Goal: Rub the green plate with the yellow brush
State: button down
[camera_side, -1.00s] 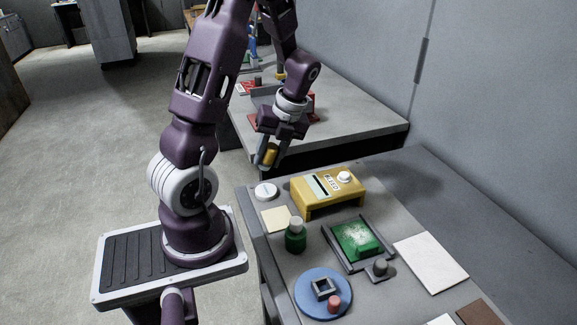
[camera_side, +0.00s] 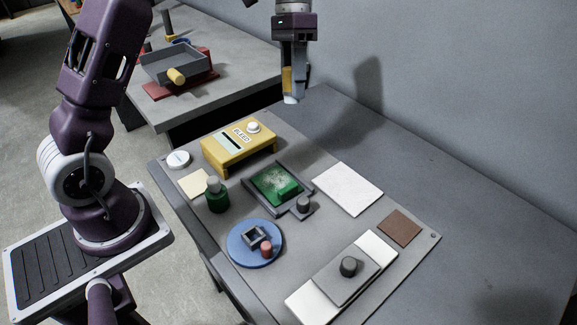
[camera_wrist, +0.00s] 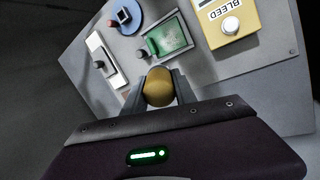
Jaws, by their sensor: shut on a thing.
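My gripper (camera_side: 294,84) is high above the back of the bench, upright, fingers pointing down. It is shut on the yellow brush (camera_side: 287,78), whose pale end shows below the fingers. In the wrist view the rounded yellow brush (camera_wrist: 159,86) sits between both fingers. The green plate (camera_side: 268,181) lies in a dark frame mid-bench, with pale speckles on its surface and a raised green block at its near side. It also shows in the wrist view (camera_wrist: 172,36), ahead of the fingers. The brush is well clear of the plate.
A yellow BLEED box (camera_side: 238,147) stands behind-left of the plate. A green bottle (camera_side: 216,196), a blue disc (camera_side: 243,258) and a dark knob (camera_side: 304,205) are close by. A white sheet (camera_side: 348,189) lies to the right. The bench's back right is clear.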

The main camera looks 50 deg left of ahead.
jog(key=shift+d, duration=0.1)
dwell(0.3)
notch_tip(320, 180, down, 11)
jog(key=s+g+y, duration=0.1)
jog(key=s, duration=0.1)
jog(key=shift+d+r, duration=0.2)
jog(key=shift+d, duration=0.15)
jog(key=shift+s, duration=0.1)
